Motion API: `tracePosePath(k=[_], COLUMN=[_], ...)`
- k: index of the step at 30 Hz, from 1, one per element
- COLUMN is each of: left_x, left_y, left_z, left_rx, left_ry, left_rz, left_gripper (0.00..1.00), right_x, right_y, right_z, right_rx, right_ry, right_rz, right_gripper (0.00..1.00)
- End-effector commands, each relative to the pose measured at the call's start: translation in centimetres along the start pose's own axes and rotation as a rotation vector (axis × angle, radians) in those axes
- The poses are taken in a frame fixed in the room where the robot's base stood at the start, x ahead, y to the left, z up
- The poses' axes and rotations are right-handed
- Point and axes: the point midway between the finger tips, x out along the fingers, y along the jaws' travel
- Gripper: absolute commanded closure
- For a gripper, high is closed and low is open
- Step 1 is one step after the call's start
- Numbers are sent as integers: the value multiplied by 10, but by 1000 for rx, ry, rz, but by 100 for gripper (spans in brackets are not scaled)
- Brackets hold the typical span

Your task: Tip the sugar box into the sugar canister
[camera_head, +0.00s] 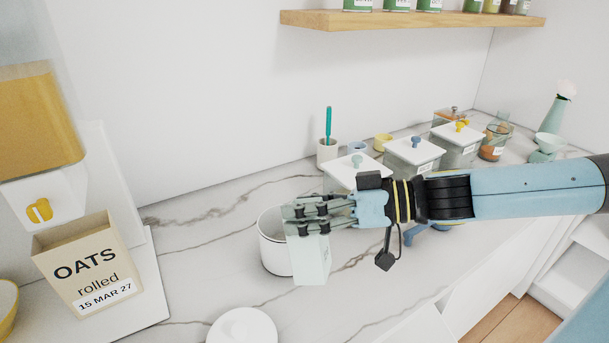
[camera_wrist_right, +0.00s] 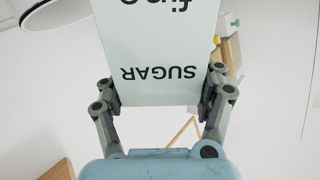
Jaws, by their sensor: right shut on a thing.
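The pale green sugar box (camera_head: 312,263) is in my right gripper (camera_head: 310,218), whose fingers are shut on it. In the right wrist view the box (camera_wrist_right: 158,60) sits between both fingers (camera_wrist_right: 160,92), and its "SUGAR" lettering reads upside down. The white sugar canister (camera_head: 270,252) stands open on the counter. The box and fingers overlap its right side in the head view and hide part of its rim. The canister also shows at the upper left of the wrist view (camera_wrist_right: 58,14). A round white lid (camera_head: 242,328) lies at the front. My left gripper is out of view.
A rolled oats box (camera_head: 92,270) stands at the left, near a yellow-topped dispenser (camera_head: 38,125). Lidded canisters (camera_head: 415,150) and small jars line the back right. A wooden shelf (camera_head: 410,20) hangs above. The marble counter (camera_head: 190,250) left of the canister is clear.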

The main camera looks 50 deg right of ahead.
Motion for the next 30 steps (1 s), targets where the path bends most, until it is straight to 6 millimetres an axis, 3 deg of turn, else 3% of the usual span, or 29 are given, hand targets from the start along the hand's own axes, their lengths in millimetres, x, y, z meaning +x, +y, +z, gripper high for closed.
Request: tracePosePath(k=[30], left_x=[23], left_y=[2], left_z=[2], left_rx=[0], left_ry=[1], left_rz=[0], left_gripper=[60], right_x=[4], right_y=[5], right_z=[12], right_rx=[64], right_ry=[-44], right_rz=[-2], right_gripper=[89])
